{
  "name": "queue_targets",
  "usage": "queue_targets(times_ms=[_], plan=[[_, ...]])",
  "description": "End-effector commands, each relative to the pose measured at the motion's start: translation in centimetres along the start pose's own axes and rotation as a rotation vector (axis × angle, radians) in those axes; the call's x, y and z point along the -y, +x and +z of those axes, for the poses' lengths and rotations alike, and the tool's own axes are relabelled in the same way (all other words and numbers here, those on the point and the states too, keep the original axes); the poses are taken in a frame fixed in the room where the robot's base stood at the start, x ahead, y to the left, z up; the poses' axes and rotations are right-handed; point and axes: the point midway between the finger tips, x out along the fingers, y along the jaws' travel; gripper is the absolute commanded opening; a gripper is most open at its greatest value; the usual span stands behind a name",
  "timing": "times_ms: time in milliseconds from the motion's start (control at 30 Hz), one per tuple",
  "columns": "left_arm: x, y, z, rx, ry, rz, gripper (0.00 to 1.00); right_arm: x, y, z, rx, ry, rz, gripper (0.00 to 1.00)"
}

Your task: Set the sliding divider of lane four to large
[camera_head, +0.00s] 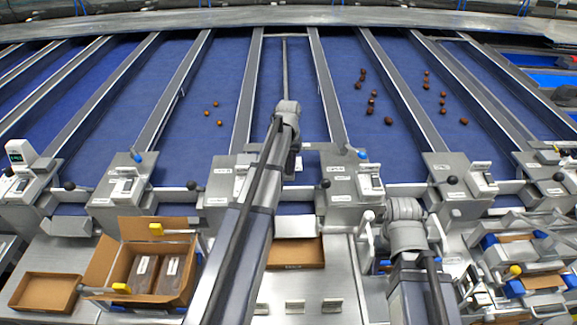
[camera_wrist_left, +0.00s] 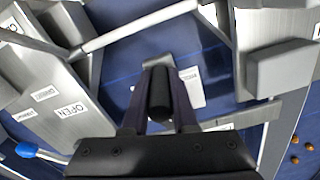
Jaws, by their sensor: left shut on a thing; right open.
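My left gripper (camera_wrist_left: 158,120) is shut on a dark rounded knob (camera_wrist_left: 160,92) in the left wrist view. A white label lies behind the knob. In the head view my left arm reaches up to the middle lane (camera_head: 305,75), and its wrist hides the fingertips and knob. A thin grey rod (camera_head: 284,65) runs up that lane beyond the wrist. A box with an OPEN label (camera_wrist_left: 70,112) stands beside my fingers. My right gripper (camera_head: 405,215) is over the front bench, open, its fingertips not clear. I cannot read which lane is four or the divider's setting.
Blue lanes with metal rails run away from me. Dates lie in the lane to the left (camera_head: 213,112) and in lanes to the right (camera_head: 372,100). Control boxes (camera_head: 125,188) with black knobs (camera_head: 191,185) line the lane fronts. An open carton (camera_head: 150,265) stands front left.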

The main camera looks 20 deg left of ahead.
Motion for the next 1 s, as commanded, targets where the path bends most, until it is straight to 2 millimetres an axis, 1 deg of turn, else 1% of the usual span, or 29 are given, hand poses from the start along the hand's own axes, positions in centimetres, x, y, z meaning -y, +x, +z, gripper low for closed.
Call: queue_targets(times_ms=[167,267,367,500,567,833,867,1000], plan=[[0.1,0.0,0.0,0.000,-0.001,-0.001,0.00,0.0,0.0,0.0,0.000,0.000,0.000,0.50],[0.8,0.0,0.2,0.000,-0.002,-0.001,0.00,0.0,0.0,0.0,0.000,0.000,0.000,0.50],[2.3,0.0,0.7,0.000,-0.004,-0.001,0.00,0.0,0.0,0.0,0.000,0.000,0.000,0.50],[5.0,0.0,1.4,0.000,-0.005,-0.001,0.00,0.0,0.0,0.0,0.000,0.000,0.000,0.50],[5.8,0.0,1.6,0.000,-0.004,-0.001,0.00,0.0,0.0,0.0,0.000,0.000,0.000,0.50],[5.8,0.0,1.5,0.000,-0.001,-0.001,0.00,0.0,0.0,0.0,0.000,0.000,0.000,0.50],[5.8,0.0,1.5,0.000,-0.001,-0.001,0.29,0.0,0.0,0.0,0.000,0.000,0.000,0.50],[5.8,0.0,1.5,0.000,0.000,-0.001,0.45,0.0,0.0,0.0,0.000,0.000,0.000,0.50]])
